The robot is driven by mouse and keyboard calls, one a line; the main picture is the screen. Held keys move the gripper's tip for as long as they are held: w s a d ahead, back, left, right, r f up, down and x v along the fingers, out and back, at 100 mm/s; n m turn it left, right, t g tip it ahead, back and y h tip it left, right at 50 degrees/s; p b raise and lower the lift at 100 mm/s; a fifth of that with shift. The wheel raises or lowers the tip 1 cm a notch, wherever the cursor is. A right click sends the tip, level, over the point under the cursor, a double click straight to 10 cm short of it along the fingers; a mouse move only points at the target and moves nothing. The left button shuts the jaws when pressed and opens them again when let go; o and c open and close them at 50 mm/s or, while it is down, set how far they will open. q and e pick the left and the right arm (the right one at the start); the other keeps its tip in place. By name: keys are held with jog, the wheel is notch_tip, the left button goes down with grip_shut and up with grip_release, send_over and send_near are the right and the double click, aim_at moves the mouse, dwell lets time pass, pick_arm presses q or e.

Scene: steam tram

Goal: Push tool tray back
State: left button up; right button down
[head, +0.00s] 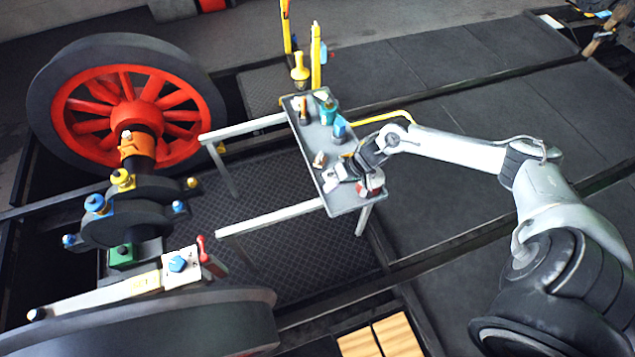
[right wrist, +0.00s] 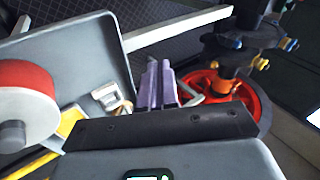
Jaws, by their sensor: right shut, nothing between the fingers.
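The tool tray (head: 345,201) is a long, narrow grey tray with small tools on it, at the ends of two pale rails (head: 270,222). Its grey surface also fills the left of the right wrist view (right wrist: 75,50). My right gripper (head: 332,184) reaches in from the right, low over the near half of the tray, with its tips close to the tray's left edge. Its lilac fingers are together and empty in the right wrist view (right wrist: 158,78). I cannot tell whether they touch the tray. My left gripper is not in view.
A red-and-white round item (head: 371,183) sits on the tray close beside my gripper. A blue tool (head: 339,128) and a teal cup (head: 327,112) stand farther along. Left are a red spoked wheel (head: 92,117) and axle parts. Dark chequered floor (head: 275,185) lies between the rails.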

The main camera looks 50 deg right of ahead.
aim_at(319, 173)
jog(key=w+d+f+b, duration=0.1)
jog(key=w+d+b, duration=0.1)
jog(key=d+b, duration=0.1)
jog(key=w+d+f+t+h+b, duration=0.1)
jog(key=w+d+b, duration=0.1)
jog(key=d+b, duration=0.2)
jog(key=w+d+f+h+b, duration=0.1)
jog(key=w+d+f+b, duration=0.1)
jog(key=d+b, duration=0.2)
jog(key=shift+w+t+b, duration=0.15)
jog(key=shift+t+b, duration=0.25)
jog(key=shift+b, duration=0.3)
jog(key=shift+w+h+b, duration=0.2)
jog(key=shift+h+b, duration=0.1)
jog(key=shift+w+a+f+b, duration=0.1)
jog(key=shift+w+f+b, duration=0.15)
jog(key=shift+w+b, duration=0.2)
jog(key=b+x, duration=0.5)
jog(key=x, duration=0.3)
jog(key=shift+a+b, duration=0.1)
jog(key=shift+b, duration=0.25)
pick_arm(q)
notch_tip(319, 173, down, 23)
jog(key=shift+b, duration=0.4)
pick_arm(e)
jog(key=shift+w+a+f, duration=0.1)
jog(key=shift+w+f, duration=0.3)
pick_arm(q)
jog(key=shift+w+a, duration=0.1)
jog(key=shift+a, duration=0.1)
